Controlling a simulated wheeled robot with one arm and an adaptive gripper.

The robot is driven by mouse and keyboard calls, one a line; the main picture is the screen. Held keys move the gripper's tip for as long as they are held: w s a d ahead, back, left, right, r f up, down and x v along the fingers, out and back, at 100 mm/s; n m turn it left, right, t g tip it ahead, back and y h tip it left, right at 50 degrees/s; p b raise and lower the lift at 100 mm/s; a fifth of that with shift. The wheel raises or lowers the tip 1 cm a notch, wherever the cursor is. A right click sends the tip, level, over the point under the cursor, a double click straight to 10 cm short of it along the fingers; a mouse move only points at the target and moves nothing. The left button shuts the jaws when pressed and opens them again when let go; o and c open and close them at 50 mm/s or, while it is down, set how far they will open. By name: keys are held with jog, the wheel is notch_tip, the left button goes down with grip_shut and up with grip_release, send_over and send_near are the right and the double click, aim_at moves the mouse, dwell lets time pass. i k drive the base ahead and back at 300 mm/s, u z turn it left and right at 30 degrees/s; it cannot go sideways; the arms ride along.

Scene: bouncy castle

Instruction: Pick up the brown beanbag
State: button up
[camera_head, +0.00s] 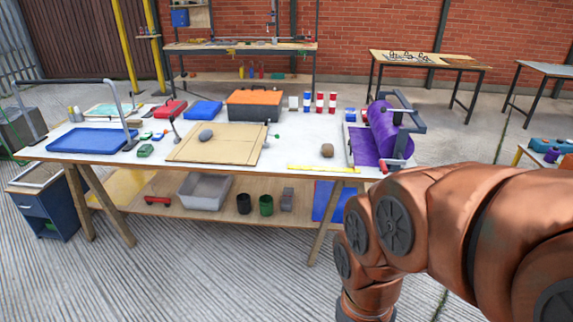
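A small brown rounded lump (327,150), which looks like the brown beanbag, lies on the white top of the long workbench (295,150). It sits near the front edge, right of centre, just behind a yellow strip and left of the purple roll. My copper-coloured arm fills the right foreground, in front of the bench's right end. Its links bend down out of the bottom of the picture, and my gripper is not in view. Nothing touches the brown lump.
A grey lump (206,135) lies on a cardboard sheet (185,150). A purple roll in a stand (385,130) is right of the brown lump. An orange-lidded toolbox (254,105) and red-and-white cans (319,102) stand behind. A blue tray (90,140) is at left.

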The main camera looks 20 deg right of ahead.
aim_at(328, 149)
jog(key=z, duration=1.15)
jog(key=k, duration=0.15)
jog(key=u, duration=2.4)
jog(key=i, duration=1.6)
jog(key=z, duration=0.55)
jog(key=i, duration=0.85)
jog(key=z, duration=1.4)
jog(key=i, duration=0.5)
jog(key=z, duration=0.4)
